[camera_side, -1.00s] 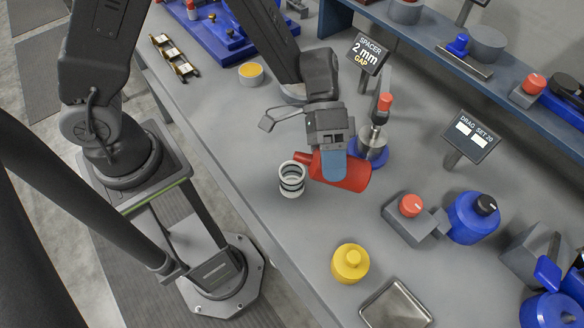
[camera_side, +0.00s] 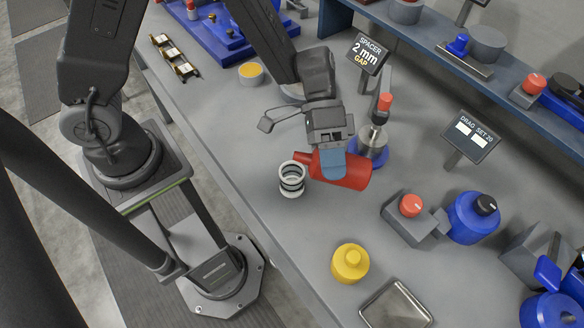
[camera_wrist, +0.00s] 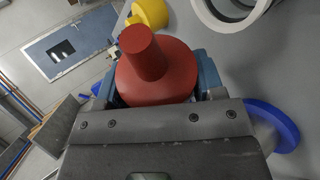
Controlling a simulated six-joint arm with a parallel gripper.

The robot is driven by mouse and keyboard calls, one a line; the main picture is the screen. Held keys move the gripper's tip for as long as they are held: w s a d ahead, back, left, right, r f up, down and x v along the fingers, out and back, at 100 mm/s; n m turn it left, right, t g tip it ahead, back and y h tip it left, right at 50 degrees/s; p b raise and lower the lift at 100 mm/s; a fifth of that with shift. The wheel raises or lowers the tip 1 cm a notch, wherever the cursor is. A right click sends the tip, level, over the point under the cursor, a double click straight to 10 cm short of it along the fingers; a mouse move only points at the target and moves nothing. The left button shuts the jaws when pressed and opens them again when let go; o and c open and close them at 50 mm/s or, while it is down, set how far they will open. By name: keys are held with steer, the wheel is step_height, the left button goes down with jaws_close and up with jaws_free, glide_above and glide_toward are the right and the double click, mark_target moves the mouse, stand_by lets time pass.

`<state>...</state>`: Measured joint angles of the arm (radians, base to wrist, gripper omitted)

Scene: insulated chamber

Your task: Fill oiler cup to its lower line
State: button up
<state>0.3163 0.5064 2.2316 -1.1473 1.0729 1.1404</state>
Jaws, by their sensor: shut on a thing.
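My gripper (camera_side: 333,160) is shut on a red bottle (camera_side: 352,174), with its blue finger across the bottle's side. The bottle is tipped on its side, its narrow neck pointing left toward the oiler cup (camera_side: 292,179). The cup is a clear-walled, pale-rimmed cylinder with dark bands, standing upright on the bench. The neck end is at the cup's upper right rim; I cannot tell whether they touch. In the wrist view the red bottle (camera_wrist: 157,75) sits between the blue fingers, and part of the cup's white rim (camera_wrist: 232,22) shows at the top. The liquid level cannot be made out.
A yellow bottle (camera_side: 350,263) and a metal tray (camera_side: 396,305) are nearer the front. A red-knobbed grey block (camera_side: 408,212) is to the right. The bench left of the cup is clear.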

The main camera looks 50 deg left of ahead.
steer(key=shift+r, duration=0.15)
stand_by(0.4)
steer(key=shift+h, duration=0.3)
stand_by(1.4)
